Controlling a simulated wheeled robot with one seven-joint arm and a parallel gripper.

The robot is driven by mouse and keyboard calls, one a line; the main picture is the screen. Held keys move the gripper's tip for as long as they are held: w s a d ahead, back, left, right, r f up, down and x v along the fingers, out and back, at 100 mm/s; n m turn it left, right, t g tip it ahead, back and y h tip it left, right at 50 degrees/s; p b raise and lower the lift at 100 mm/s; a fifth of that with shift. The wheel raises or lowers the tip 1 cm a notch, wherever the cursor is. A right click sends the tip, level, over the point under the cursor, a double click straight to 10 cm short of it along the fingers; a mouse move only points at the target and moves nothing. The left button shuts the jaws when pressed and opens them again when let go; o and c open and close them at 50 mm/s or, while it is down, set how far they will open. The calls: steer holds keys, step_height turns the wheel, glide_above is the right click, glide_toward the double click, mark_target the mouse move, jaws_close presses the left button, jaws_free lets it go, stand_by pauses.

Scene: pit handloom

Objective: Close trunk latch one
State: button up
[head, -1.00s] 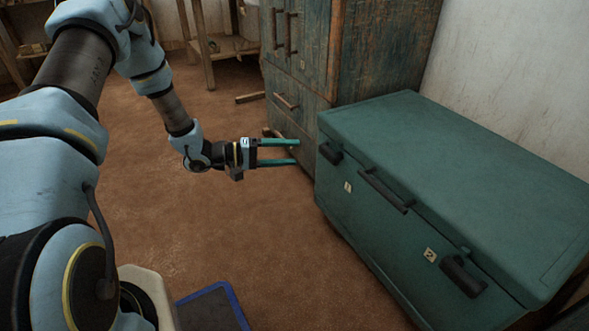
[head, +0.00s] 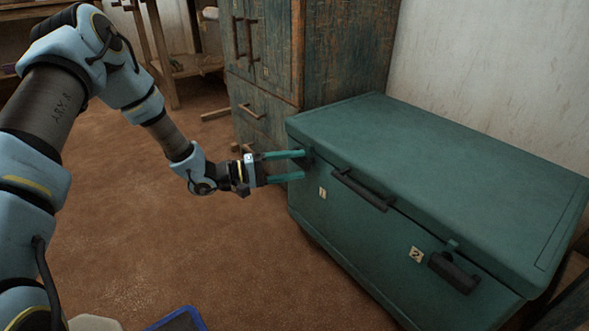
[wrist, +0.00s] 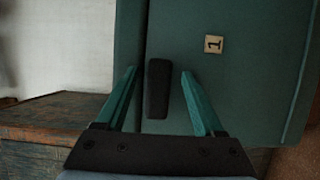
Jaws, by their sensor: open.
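The green trunk (head: 375,235) stands at the right with its lid down. Latch one (head: 309,157) is a dark bar at the left end of its front, near the label "1" (head: 323,192). In the wrist view latch one (wrist: 158,88) lies between my two teal fingers, with a gap on each side. My gripper (head: 303,165) is open and its fingertips are at the trunk's front by the latch; it also shows in the wrist view (wrist: 158,73). The fingers partly hide the latch in the head view. I cannot tell whether they touch it.
A dark handle (head: 362,190) is at the middle of the trunk's front. Latch two (head: 455,271) juts out at the right, near the label "2" (head: 416,254). A worn wooden cabinet (head: 345,50) stands close behind the trunk.

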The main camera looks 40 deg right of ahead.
steer(key=shift+s+d, duration=0.1)
steer(key=shift+d, duration=0.1)
steer(key=shift+c, duration=0.2)
jaws_close()
stand_by(0.4)
